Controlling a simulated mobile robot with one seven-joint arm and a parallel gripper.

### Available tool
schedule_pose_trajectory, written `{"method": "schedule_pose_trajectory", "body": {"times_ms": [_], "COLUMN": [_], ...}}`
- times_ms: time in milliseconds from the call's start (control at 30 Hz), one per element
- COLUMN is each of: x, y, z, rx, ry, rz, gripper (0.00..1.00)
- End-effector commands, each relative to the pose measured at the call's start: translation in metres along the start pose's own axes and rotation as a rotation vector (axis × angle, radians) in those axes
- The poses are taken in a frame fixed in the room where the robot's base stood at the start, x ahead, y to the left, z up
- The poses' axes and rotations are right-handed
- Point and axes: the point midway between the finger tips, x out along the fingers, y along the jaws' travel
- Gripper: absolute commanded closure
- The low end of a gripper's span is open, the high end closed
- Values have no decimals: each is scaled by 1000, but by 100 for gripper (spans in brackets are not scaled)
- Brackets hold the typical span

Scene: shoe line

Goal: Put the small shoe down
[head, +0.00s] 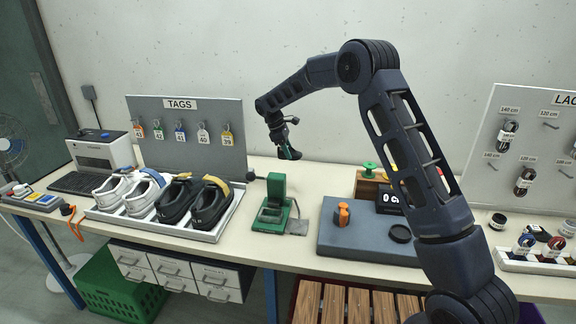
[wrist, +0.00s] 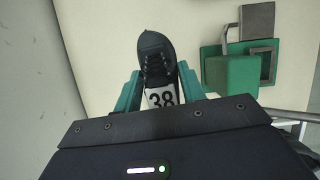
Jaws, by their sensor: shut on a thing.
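The small shoe (wrist: 156,58) is dark with laces and carries a white label (wrist: 161,97) reading 38. In the wrist view it sits between the two green fingers of my gripper (wrist: 158,88), which is shut on it. In the head view my gripper (head: 288,153) hangs above the back of the bench, right of the tag board. The small shoe is too small and dark there to tell apart clearly from the gripper. The bench top (wrist: 110,20) shows below the shoe in the wrist view.
A green press-like device (head: 273,205) stands on the bench below my gripper; it also shows in the wrist view (wrist: 232,78). A tray (head: 160,228) of white and black shoes is to its left. A grey mat (head: 350,240) is to its right. Bare bench lies behind the device.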

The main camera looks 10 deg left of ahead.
Motion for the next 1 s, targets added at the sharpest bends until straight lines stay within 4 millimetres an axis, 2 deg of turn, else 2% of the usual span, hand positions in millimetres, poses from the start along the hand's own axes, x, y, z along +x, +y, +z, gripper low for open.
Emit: {"method": "schedule_pose_trajectory", "body": {"times_ms": [100, 200, 333, 433, 1000], "x": [-18, -26, -32, -34, -40], "y": [0, 0, 5, 16, 128], "z": [7, 11, 12, 10, -5], "rx": [1, 0, -27, -95, -822], "ry": [2, 1, 1, 0, 0], "rz": [1, 1, 13, 41, 342], "gripper": [83, 83, 83, 83, 83]}}
